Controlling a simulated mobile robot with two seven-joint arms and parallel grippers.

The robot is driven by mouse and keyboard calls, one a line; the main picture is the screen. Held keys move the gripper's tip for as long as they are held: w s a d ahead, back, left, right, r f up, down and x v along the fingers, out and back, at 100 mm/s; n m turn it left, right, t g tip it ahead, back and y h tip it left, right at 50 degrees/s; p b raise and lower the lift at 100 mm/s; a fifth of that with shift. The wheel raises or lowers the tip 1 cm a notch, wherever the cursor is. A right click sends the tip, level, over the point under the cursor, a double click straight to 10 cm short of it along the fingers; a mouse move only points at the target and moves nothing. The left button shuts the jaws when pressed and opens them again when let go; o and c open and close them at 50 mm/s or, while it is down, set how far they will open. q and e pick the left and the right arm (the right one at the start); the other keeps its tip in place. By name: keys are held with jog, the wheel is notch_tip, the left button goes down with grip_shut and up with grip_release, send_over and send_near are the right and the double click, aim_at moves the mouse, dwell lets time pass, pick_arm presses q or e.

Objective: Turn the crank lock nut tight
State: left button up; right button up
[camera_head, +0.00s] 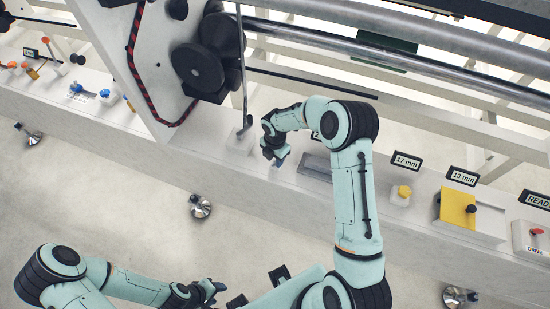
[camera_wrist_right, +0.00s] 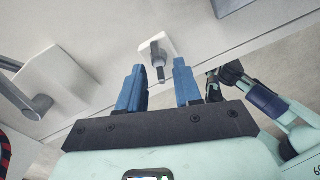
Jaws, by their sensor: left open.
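My right gripper (camera_head: 275,155) reaches to the white rail beside the foot of the grey crank rod (camera_head: 245,90). In the right wrist view its two blue fingers (camera_wrist_right: 158,82) stand apart with nothing held. Beyond and between the fingertips is a small grey stem with a dark end (camera_wrist_right: 158,60) on a white block (camera_wrist_right: 150,46). It may be the lock nut, but I cannot tell for sure. A white block with a grey bent lever (camera_wrist_right: 42,103) lies to its left. My left gripper (camera_head: 212,290) is low in the head view, open and away from the rail.
Dark rollers (camera_head: 198,68) and a red-black cable (camera_head: 133,70) are on the upright panel at left. A yellow knob (camera_head: 404,191), a yellow plate (camera_head: 457,209) and a red-handled DRIVE switch (camera_head: 535,232) line the rail to the right. The floor in front is open, with metal feet.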

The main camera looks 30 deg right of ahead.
jog(key=shift+f, duration=0.15)
grip_shut()
